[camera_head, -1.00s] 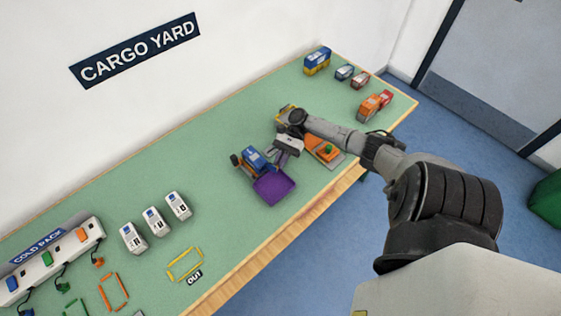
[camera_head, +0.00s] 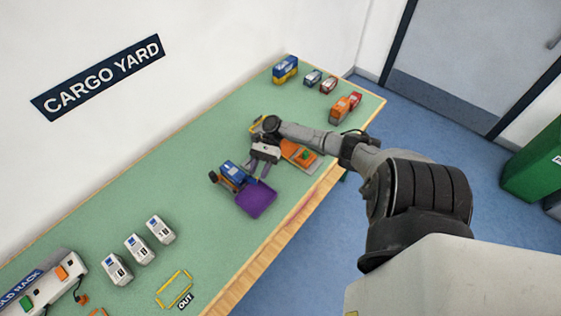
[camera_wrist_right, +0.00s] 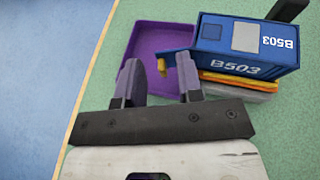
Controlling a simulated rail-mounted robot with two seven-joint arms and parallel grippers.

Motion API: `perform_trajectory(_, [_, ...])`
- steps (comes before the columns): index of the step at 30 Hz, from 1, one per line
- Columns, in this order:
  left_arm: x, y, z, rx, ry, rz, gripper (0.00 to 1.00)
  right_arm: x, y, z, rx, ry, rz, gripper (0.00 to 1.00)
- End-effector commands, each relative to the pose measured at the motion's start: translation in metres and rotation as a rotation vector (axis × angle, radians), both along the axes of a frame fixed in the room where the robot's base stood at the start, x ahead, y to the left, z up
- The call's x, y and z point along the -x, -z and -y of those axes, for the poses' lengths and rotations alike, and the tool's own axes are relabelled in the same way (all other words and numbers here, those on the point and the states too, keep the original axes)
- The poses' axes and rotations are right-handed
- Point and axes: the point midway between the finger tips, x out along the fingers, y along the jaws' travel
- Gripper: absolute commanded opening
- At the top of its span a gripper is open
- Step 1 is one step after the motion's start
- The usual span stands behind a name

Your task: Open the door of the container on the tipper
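The blue container (camera_head: 236,170), marked B503 in the wrist view (camera_wrist_right: 248,50), sits on a tipper with a yellow and grey bed (camera_wrist_right: 240,86). A purple tray (camera_head: 257,198) lies at the container's end; it also shows in the wrist view (camera_wrist_right: 150,38). A small yellow piece (camera_wrist_right: 165,68) sticks out at the container's end near the tray. My right gripper (camera_head: 260,170) is open beside the container. In the wrist view its fingers (camera_wrist_right: 159,80) stand apart, with the yellow piece showing between them; I cannot tell whether they touch it. My left gripper is not in view.
An orange vehicle (camera_head: 302,155) stands just right of my right gripper. Several toy vehicles (camera_head: 345,107) stand at the table's far end. White units (camera_head: 139,248) and a yellow outlined slot (camera_head: 174,289) lie nearer. The wooden table edge (camera_head: 275,237) runs close to the tray.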

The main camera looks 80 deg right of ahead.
Motion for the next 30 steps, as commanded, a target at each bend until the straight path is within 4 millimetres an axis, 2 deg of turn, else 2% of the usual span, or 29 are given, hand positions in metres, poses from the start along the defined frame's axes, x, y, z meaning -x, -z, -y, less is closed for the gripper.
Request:
perform_trajectory(1, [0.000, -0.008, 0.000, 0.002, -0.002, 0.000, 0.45, 0.000, -0.014, 0.000, 0.001, -0.001, 0.003, 0.34])
perform_trajectory(3, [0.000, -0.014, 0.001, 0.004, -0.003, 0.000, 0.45, 0.000, -0.029, 0.000, 0.001, -0.002, 0.003, 0.34])
perform_trajectory(18, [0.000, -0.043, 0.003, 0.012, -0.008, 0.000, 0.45, 0.078, -0.072, 0.006, 0.000, 0.000, -0.002, 0.34])
perform_trajectory(24, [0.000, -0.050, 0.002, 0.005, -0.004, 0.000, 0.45, 0.100, -0.085, 0.008, 0.000, 0.000, -0.001, 0.34])
perform_trajectory(30, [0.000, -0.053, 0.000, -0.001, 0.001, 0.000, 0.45, 0.112, -0.092, 0.009, -0.001, 0.000, 0.000, 0.34])
